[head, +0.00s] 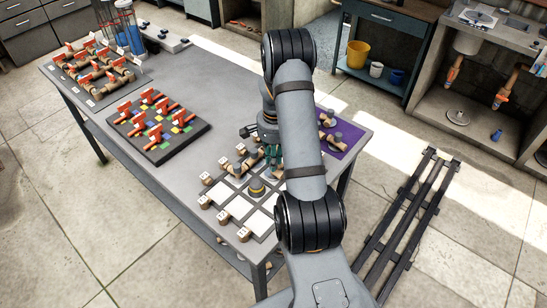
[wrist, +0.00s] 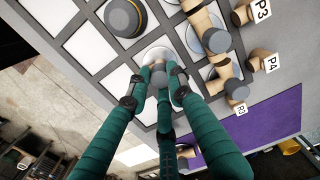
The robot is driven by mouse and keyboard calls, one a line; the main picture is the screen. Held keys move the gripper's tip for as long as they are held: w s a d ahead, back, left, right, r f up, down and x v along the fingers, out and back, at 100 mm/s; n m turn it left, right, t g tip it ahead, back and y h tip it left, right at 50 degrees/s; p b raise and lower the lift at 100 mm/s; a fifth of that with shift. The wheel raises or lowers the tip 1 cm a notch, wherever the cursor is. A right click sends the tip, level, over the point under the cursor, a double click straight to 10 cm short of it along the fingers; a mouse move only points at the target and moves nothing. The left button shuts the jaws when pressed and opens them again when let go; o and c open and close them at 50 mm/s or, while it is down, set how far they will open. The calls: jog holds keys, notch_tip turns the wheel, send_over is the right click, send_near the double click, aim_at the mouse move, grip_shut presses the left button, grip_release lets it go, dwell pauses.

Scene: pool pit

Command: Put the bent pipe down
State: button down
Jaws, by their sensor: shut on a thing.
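My gripper (wrist: 158,72) has teal fingers, and in the wrist view they close together around a small piece, which I take to be the bent pipe (wrist: 159,78). Most of this piece is hidden by the fingers, so its bend does not show clearly. It is over a pale round disc (wrist: 153,54) on the board with white squares (wrist: 92,45); I cannot tell whether it touches. In the head view my gripper (head: 273,155) is low over the board's far right part, partly behind my arm.
Tan pipe pieces (wrist: 211,32) stand close right of the fingers, beside blocks marked P3 and P4 (wrist: 263,61). A dark, yellow-ringed knob (wrist: 124,17) sits on the board. A purple mat (head: 340,138) lies at right. A black board with orange-handled valves (head: 157,127) is at left.

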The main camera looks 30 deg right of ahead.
jog(key=shift+f, duration=0.15)
jog(key=c, duration=1.6)
grip_release()
jog(key=shift+c, duration=0.2)
jog(key=shift+o, duration=0.4)
jog(key=shift+r, duration=0.7)
notch_tip(320, 180, up, 11)
jog(key=b, duration=0.1)
jog(key=shift+s, duration=0.1)
